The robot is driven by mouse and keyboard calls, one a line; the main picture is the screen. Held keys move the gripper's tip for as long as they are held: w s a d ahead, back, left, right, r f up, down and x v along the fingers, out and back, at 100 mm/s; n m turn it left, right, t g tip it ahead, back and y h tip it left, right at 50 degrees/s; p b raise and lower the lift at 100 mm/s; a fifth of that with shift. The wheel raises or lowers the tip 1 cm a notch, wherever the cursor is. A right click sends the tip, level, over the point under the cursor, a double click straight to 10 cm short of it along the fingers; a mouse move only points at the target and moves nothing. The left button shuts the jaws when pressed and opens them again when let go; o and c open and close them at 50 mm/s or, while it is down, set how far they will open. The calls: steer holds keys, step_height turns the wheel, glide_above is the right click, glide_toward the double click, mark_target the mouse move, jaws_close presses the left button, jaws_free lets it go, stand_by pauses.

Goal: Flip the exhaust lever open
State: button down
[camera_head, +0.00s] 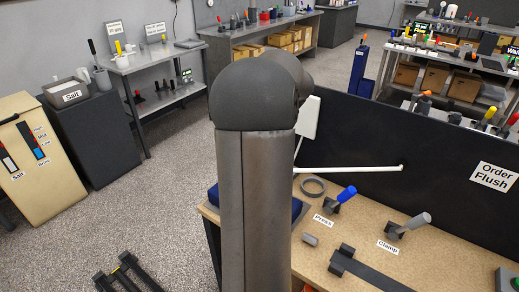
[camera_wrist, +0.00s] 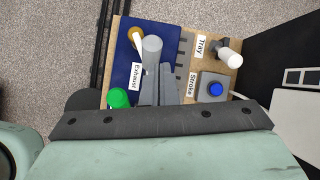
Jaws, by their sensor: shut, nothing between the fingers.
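The Exhaust label (camera_wrist: 137,77) lies on a dark blue panel (camera_wrist: 171,33) in the wrist view. In the head view my arm hides this panel's top and my gripper.
A green button (camera_wrist: 118,97) sits left of my fingers. A white-tipped Tray lever (camera_wrist: 229,57) and a blue Stroke knob (camera_wrist: 215,89) stand to the right. In the head view, the blue Press lever (camera_head: 346,194) and grey Clamp lever (camera_head: 418,221) rise from the bench beside a black partition (camera_head: 440,180).

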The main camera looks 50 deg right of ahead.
steer(key=r, duration=0.5)
steer(key=shift+w+d, duration=0.3)
steer(key=shift+w, duration=0.05)
